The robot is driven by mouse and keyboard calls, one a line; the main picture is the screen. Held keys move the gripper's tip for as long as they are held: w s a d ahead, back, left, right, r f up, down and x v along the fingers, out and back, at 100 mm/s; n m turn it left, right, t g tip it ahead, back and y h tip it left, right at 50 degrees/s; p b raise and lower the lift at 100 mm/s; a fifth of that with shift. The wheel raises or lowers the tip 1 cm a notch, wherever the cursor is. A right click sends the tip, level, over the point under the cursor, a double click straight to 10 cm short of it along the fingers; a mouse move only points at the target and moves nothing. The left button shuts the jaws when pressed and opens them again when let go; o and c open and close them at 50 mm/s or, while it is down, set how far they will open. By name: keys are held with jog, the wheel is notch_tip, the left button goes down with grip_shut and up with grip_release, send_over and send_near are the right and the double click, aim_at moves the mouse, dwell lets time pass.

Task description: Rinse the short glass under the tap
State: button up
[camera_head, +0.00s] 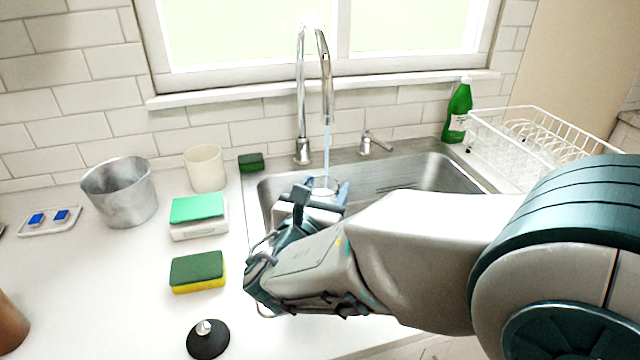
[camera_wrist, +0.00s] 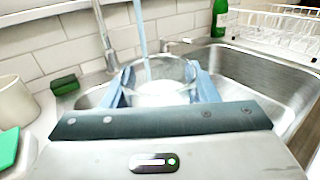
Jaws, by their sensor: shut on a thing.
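The short glass (camera_wrist: 162,82) is clear and is held between the two blue fingers of my gripper (camera_wrist: 163,90) in the wrist view. In the head view the glass (camera_head: 324,186) and my gripper (camera_head: 322,194) are over the sink (camera_head: 405,176), below the tap (camera_head: 326,85). A stream of water (camera_head: 327,145) runs from the tap down to the glass. In the wrist view the stream (camera_wrist: 141,35) meets the glass opening. The glass looks roughly upright. My arm hides part of the sink and the front counter.
Left of the sink are a sponge (camera_head: 198,271), a green-topped box (camera_head: 199,216), a cream cup (camera_head: 205,168), a metal pot (camera_head: 120,191) and a black-based stopper (camera_head: 208,339). A green bottle (camera_head: 458,112) and a white dish rack (camera_head: 535,145) stand at the right.

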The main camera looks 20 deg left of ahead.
aim_at(323, 190)
jog(key=shift+r, duration=0.1)
jog(key=s+r+p, duration=0.1)
jog(key=s+r, duration=0.1)
jog(key=s+d+r+p, duration=0.1)
jog(key=s+r, duration=0.1)
jog(key=s, duration=0.1)
jog(key=shift+d+p, duration=0.15)
jog(key=shift+p, duration=0.2)
jog(key=shift+f, duration=0.1)
dwell(0.6)
